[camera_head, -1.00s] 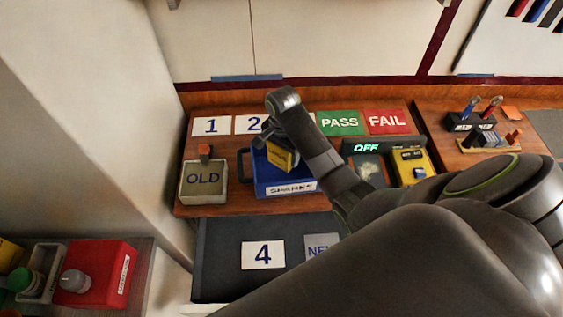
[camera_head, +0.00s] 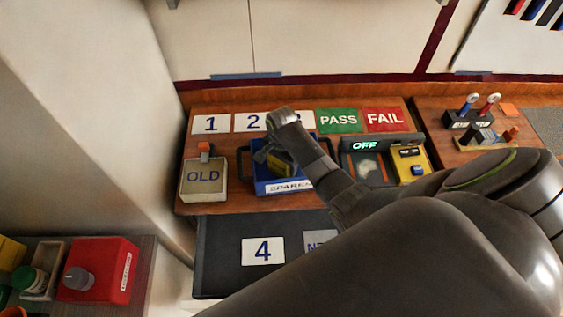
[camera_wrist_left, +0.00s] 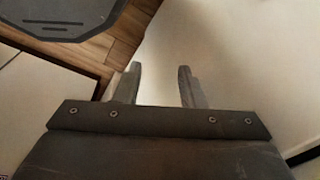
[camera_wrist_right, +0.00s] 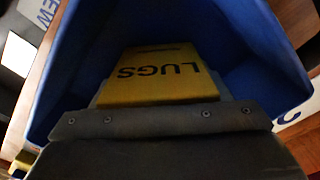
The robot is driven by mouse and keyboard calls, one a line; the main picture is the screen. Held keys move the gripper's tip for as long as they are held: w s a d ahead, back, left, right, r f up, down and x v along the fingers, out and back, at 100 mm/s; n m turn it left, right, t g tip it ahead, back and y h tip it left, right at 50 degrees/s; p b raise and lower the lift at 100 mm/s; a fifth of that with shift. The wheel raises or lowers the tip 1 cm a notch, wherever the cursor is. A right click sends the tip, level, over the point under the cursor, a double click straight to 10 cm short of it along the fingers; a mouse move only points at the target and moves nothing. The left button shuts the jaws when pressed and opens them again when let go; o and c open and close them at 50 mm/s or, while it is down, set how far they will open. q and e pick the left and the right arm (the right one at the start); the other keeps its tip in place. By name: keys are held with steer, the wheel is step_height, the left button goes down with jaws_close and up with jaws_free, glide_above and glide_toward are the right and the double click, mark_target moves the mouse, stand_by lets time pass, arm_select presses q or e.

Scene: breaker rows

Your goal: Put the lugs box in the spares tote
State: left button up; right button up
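The lugs box (camera_wrist_right: 160,78) is yellow with dark LUGS lettering, upside down in the right wrist view. It also shows in the head view (camera_head: 280,165), partly behind my right gripper. The spares tote (camera_head: 265,187) is blue with a white SPARES label. The tote's blue walls (camera_wrist_right: 80,75) surround the box in the right wrist view. My right gripper (camera_head: 268,152) is shut on the lugs box, inside the tote's opening; its fingertips are mostly hidden. I cannot tell whether the box touches the floor. My left gripper (camera_wrist_left: 158,80) is open and empty, away from the tote.
A tray marked OLD (camera_head: 203,178) stands left of the tote. A tester with an OFF display (camera_head: 365,147) and a yellow unit (camera_head: 411,162) stand to the right. Number cards and PASS (camera_head: 339,121) and FAIL (camera_head: 385,119) mats lie behind. A red box (camera_head: 98,270) is lower left.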

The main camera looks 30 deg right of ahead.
steer(key=o, duration=0.4)
steer(key=shift+r, duration=0.1)
step_height(320, 180, up, 9)
steer(key=shift+r+b, duration=0.2)
steer(key=shift+b, duration=0.9)
steer(key=shift+r+p, duration=0.45)
steer(key=shift+r, duration=0.95)
steer(key=shift+s, duration=0.1)
